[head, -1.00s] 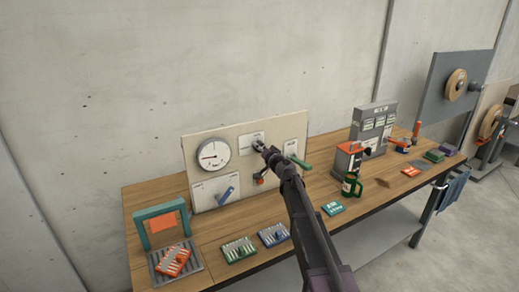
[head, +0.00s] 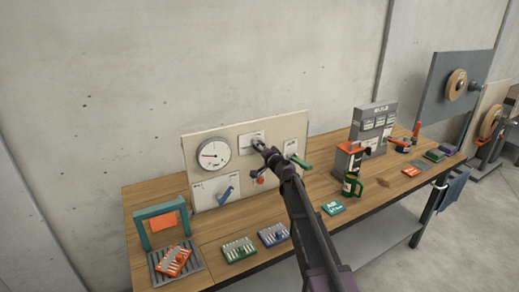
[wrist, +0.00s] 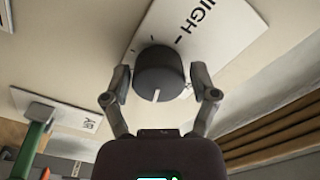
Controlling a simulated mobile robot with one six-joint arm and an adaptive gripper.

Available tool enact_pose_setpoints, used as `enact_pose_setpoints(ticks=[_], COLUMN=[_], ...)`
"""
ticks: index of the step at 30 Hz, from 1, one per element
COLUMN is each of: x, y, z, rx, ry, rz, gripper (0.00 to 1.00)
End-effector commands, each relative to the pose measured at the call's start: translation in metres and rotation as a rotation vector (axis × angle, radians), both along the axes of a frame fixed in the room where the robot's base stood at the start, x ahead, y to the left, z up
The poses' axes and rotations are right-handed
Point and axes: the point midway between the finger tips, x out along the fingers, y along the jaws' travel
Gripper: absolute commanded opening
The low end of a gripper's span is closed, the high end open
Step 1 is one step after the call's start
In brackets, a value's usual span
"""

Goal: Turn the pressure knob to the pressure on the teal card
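The black pressure knob (wrist: 160,75), with a white pointer line on its face, sits on a white plate (wrist: 215,35) marked HIGH on the upright panel. My gripper (wrist: 161,78) is open, with one finger on each side of the knob and a small gap visible at both sides. In the head view my gripper (head: 259,147) is at the panel and hides most of the knob. The round gauge (head: 214,154) is on the panel left of it, with its red needle toward the left. The teal card (head: 333,208) lies on the bench; its writing is too small to read.
A blue lever (head: 227,194) and a green-handled lever (head: 300,162) flank my gripper on the panel.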

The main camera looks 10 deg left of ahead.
Motion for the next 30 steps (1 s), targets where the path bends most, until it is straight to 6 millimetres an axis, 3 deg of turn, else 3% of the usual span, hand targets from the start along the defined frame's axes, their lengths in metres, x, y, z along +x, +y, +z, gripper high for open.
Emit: enact_pose_setpoints(ticks=[17,23,30], x=[0.0,-0.014,-0.044], y=[-0.003,-0.012,-0.031], z=[0.001,0.001,0.001], rx=[0.002,0.002,0.001], ry=[0.001,0.0,0.0], rz=[-0.006,-0.007,-0.007], gripper=[0.98,0.98,0.98])
